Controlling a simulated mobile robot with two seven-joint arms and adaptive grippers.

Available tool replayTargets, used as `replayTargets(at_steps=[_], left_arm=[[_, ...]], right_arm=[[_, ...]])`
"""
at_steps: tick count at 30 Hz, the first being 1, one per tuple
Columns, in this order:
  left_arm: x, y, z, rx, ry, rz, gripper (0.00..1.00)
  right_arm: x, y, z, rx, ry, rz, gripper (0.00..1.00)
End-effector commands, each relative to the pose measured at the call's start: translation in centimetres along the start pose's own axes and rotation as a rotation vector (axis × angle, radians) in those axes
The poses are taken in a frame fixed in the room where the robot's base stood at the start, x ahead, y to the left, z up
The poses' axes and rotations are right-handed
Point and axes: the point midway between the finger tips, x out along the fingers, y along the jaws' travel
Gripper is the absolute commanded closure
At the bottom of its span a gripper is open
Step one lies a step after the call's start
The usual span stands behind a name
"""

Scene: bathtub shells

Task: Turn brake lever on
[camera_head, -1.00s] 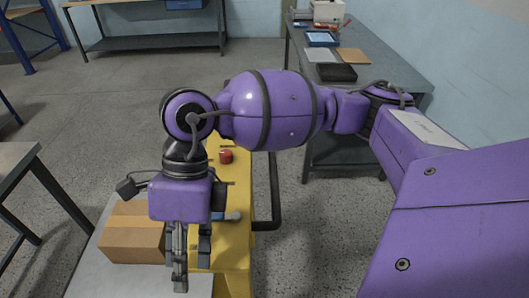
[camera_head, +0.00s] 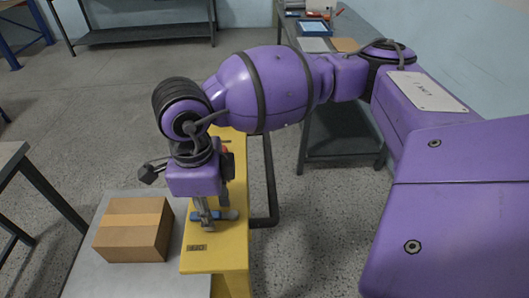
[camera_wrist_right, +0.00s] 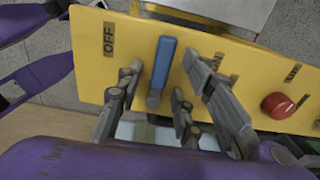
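The brake lever is a blue bar with a grey end (camera_wrist_right: 162,65) on the yellow panel (camera_wrist_right: 215,45). In the wrist view it stands between the spread fingers of my right gripper (camera_wrist_right: 163,88), with gaps on both sides. An OFF label (camera_wrist_right: 109,38) is left of the lever; another label to its right is partly hidden by a finger. In the head view my right gripper (camera_head: 208,222) points down over the panel's near end, partly covering the blue lever (camera_head: 205,215). My left gripper is not in view.
A red button (camera_wrist_right: 278,105) sits on the panel to the right of the lever. A cardboard box (camera_head: 134,230) stands on a grey surface (camera_head: 85,275) left of the yellow housing. A dark bench (camera_head: 345,140) stands behind my right arm. Open floor lies to the left.

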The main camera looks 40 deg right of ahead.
Motion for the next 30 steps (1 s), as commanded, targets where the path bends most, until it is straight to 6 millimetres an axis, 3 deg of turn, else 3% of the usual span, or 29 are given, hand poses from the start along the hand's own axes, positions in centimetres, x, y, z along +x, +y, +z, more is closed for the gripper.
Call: replayTargets(at_steps=[7,15,30], left_arm=[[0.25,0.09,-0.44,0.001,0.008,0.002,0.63],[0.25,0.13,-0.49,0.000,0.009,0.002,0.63],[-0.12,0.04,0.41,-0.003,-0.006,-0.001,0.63]], right_arm=[[0.29,0.06,-0.09,0.001,0.002,0.004,0.67],[0.18,0.03,-0.03,0.001,0.001,0.002,1.00],[0.07,-0.79,0.47,0.030,-0.001,0.000,1.00]])
